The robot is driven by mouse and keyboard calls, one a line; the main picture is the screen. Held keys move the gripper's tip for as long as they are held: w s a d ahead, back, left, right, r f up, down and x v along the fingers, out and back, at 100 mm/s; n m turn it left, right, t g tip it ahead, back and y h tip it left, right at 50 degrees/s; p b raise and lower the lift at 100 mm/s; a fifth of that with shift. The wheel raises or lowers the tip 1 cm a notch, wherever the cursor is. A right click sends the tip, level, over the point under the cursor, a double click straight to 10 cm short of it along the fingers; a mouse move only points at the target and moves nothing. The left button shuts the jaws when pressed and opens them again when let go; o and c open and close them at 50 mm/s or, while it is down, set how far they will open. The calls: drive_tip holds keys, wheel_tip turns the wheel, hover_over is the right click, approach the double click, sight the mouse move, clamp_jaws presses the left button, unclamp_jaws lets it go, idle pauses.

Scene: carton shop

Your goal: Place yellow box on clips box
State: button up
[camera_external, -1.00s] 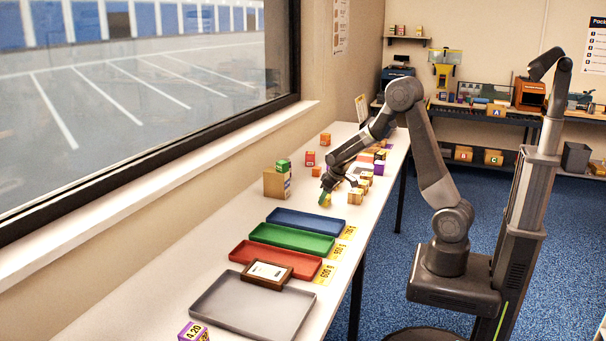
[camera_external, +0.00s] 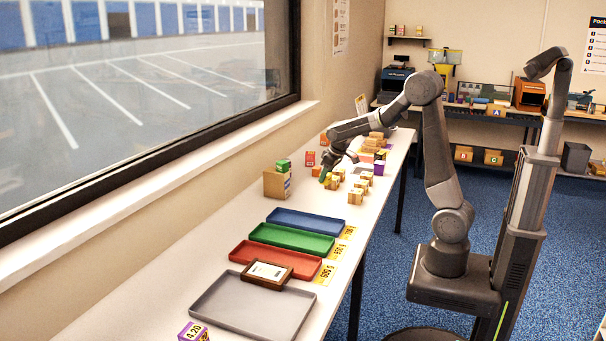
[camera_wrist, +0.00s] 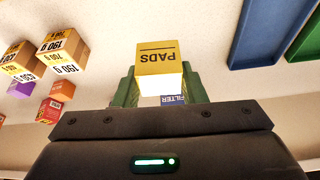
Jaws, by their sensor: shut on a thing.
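The yellow box (camera_wrist: 157,60), printed PADS, is between the green fingers of my gripper (camera_wrist: 160,88) in the wrist view. A small patch of a blue label reading FILTER (camera_wrist: 172,100) shows just below it, partly hidden by the gripper. In the external view my gripper (camera_external: 325,173) is above the far part of the table, near the open brown carton (camera_external: 277,185). The held box is too small to make out clearly there. I cannot read a clips label on any box.
A green box (camera_external: 283,165) sits at the carton. Several small boxes (camera_external: 355,195) stand right of my gripper. Blue (camera_external: 300,222), green (camera_external: 290,238), red (camera_external: 262,256) and grey (camera_external: 235,310) trays line the nearer table. A framed card (camera_external: 267,273) rests by the grey tray.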

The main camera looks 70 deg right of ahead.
drive_tip(key=shift+d+r, duration=0.2)
drive_tip(key=shift+r, duration=0.1)
drive_tip(key=s+d+r+m+h+p, duration=0.1)
drive_tip(key=d+r+m+p, duration=0.1)
drive_tip(key=d, duration=0.7)
drive_tip(key=s+d+r+m+g+h+p, duration=0.1)
drive_tip(key=s+d+m+p, duration=0.15)
drive_tip(key=d, duration=0.55)
drive_tip(key=d+r+m+h+p, duration=0.1)
drive_tip(key=d+r+m, duration=0.15)
drive_tip(key=d, duration=0.65)
drive_tip(key=m+g+p, duration=0.2)
drive_tip(key=m+p, duration=0.2)
drive_tip(key=m, duration=0.1)
hover_over(380, 162)
drive_tip(key=shift+h, duration=0.3)
wheel_tip(380, 162, down, 5)
drive_tip(key=shift+a+f, duration=0.1)
drive_tip(key=shift+f, duration=2.05)
drive_tip(key=shift+f, duration=0.1)
drive_tip(key=o, duration=0.9)
drive_tip(key=shift+o, duration=0.2)
